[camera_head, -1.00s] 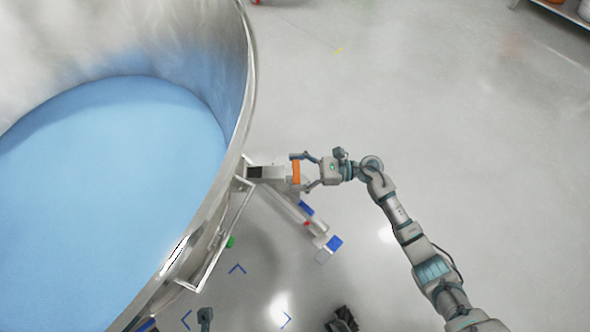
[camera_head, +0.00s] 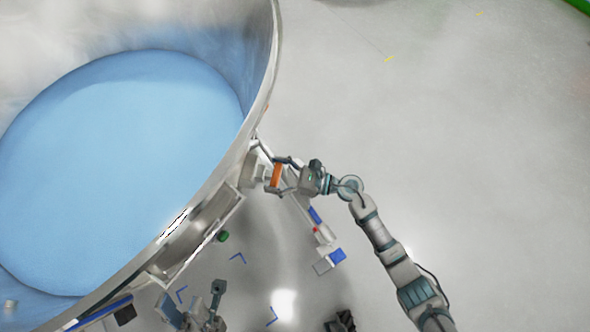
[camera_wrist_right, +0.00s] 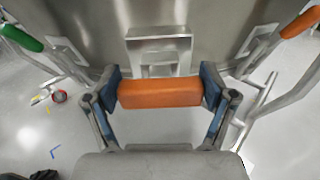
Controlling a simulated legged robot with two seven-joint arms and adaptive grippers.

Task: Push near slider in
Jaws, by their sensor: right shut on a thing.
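The slider's orange grip (camera_head: 276,175) is close to the wall of the large steel vessel, with a short stretch of metal (camera_head: 252,167) between them. My right gripper (camera_head: 279,174) has its fingers on both ends of this grip. In the right wrist view the orange grip (camera_wrist_right: 160,93) spans between the two fingers, with a metal block (camera_wrist_right: 160,48) right behind it. My left gripper (camera_head: 200,306) is at the bottom of the head view, away from the slider; its jaws are unclear.
The large steel vessel (camera_head: 262,110) holds blue material and fills the left side. A metal frame (camera_head: 205,235) hangs on its wall. A bar with blue parts (camera_head: 325,238) is below the gripper. Green (camera_wrist_right: 18,37) and orange (camera_wrist_right: 302,22) handles flank the slider. Floor at right is clear.

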